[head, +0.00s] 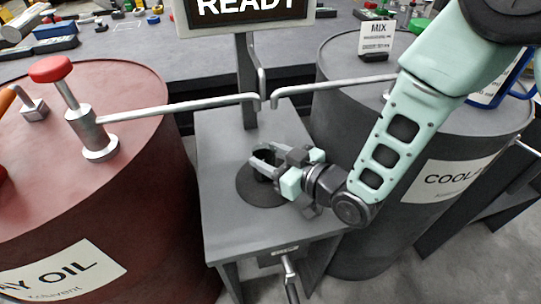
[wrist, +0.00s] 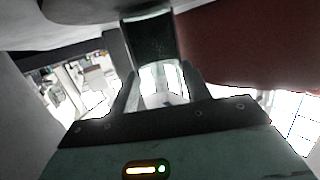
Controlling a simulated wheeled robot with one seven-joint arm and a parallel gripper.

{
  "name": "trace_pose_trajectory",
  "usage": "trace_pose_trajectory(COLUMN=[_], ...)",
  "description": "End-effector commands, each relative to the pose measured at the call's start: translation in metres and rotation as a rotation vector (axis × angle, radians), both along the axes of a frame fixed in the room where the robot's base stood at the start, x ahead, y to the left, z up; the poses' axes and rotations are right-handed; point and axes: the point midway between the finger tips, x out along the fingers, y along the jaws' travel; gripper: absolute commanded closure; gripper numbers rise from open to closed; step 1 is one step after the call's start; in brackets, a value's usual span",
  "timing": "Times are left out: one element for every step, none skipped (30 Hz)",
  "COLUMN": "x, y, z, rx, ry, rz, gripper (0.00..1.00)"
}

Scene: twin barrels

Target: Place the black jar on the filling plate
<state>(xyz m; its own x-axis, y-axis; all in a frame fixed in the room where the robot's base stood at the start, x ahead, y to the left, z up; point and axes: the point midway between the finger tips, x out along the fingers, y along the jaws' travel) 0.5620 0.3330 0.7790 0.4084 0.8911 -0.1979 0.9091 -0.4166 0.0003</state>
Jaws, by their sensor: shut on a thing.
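The black jar (head: 262,177) is between the fingers of my gripper (head: 262,158), over the dark round filling plate (head: 251,196) on the grey stand. My gripper reaches in from the right and is shut on the jar. The arm and fingers hide much of the jar in the head view, and I cannot tell whether its base touches the plate. In the wrist view the dark jar (wrist: 151,42) shows between the two fingers of my gripper (wrist: 158,78), with a pale rim.
A red oil barrel (head: 150,200) stands left of the stand and a dark coolant barrel (head: 350,130) right of it. Their spouts (head: 190,104) (head: 320,85) reach in above the plate. A READY sign (head: 245,18) on a post stands behind. A lever (head: 290,275) hangs at the front.

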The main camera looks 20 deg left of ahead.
Motion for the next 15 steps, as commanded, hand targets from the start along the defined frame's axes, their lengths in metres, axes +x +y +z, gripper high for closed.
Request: trace_pose_trajectory(x=[0.0001,0.0000,0.0001,0.0000,0.0000,0.0000,0.0000,0.0000,0.0000,0.0000,0.0000,0.0000,-0.0001,0.0000,-0.0002], y=[-0.0001,-0.0002,-0.0002,-0.0002,-0.0002,-0.0002,-0.0002,-0.0002,-0.0002,-0.0002,-0.0002,-0.0002,-0.0001,-0.0001,-0.0001], z=[-0.0032,-0.0031,-0.0020,-0.0019,-0.0019,-0.0019,-0.0019,-0.0019,-0.0018,-0.0018,-0.0018,-0.0014,-0.0007,0.0004,0.0028], rx=[0.000,0.000,0.000,0.000,0.000,0.000,0.000,0.000,0.000,0.000,0.000,0.000,0.000,0.000,0.000], ry=[0.000,0.000,0.000,0.000,0.000,0.000,0.000,0.000,0.000,0.000,0.000,0.000,0.000,0.000,0.000], rz=[0.000,0.000,0.000,0.000,0.000,0.000,0.000,0.000,0.000,0.000,0.000,0.000,0.000,0.000,0.000], gripper=[0.81,0.50,0.39,0.31,0.31,0.31,0.31,0.31,0.31,0.31,0.31,0.31,0.31,0.31,0.31])
